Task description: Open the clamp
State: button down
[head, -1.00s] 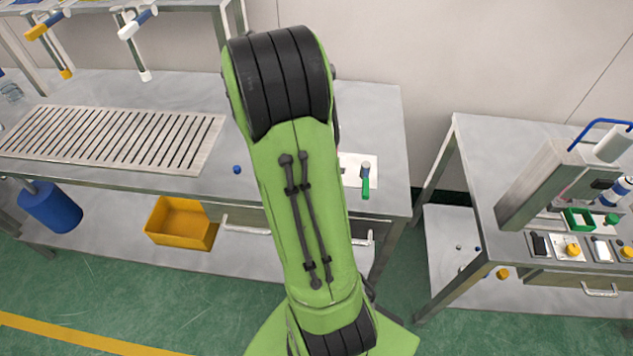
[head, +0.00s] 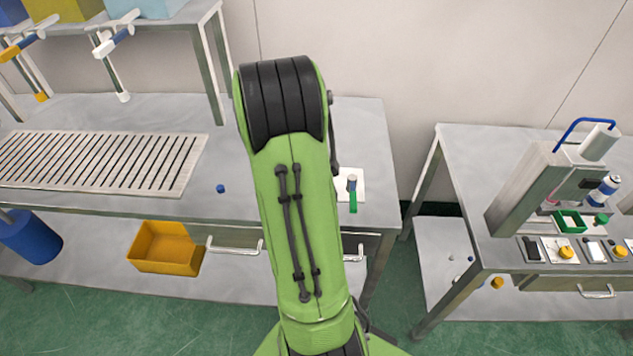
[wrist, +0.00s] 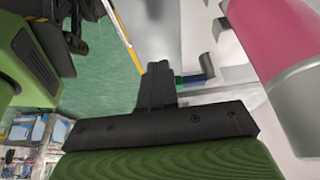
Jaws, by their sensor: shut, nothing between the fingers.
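The clamp (head: 353,198) shows just right of my arm in the head view, with a green handle end, on a small white plate near the table's right end. In the wrist view the clamp (wrist: 190,79) shows as a green and blue piece just right of my fingertips. My gripper (wrist: 158,72) is shut with nothing between its fingers. The fingertips appear close beside the clamp; I cannot tell whether they touch. In the head view my arm hides the gripper. A pink and silver cylinder (wrist: 285,60) fills the right of the wrist view, very near.
The metal table (head: 290,205) holds a slotted grate (head: 100,160) and a small blue cap (head: 221,188). A yellow bin (head: 165,248) sits on its lower shelf. A second table (head: 455,180) at right carries a press (head: 540,185) and switches. A gap separates the tables.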

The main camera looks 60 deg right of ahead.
aim_at(352, 197)
jog(key=shift+s+d+r, duration=0.1)
jog(key=shift+s+d, duration=0.2)
jog(key=shift+s, duration=0.3)
jog(key=shift+s+d, duration=0.25)
jog(key=shift+s, duration=0.35)
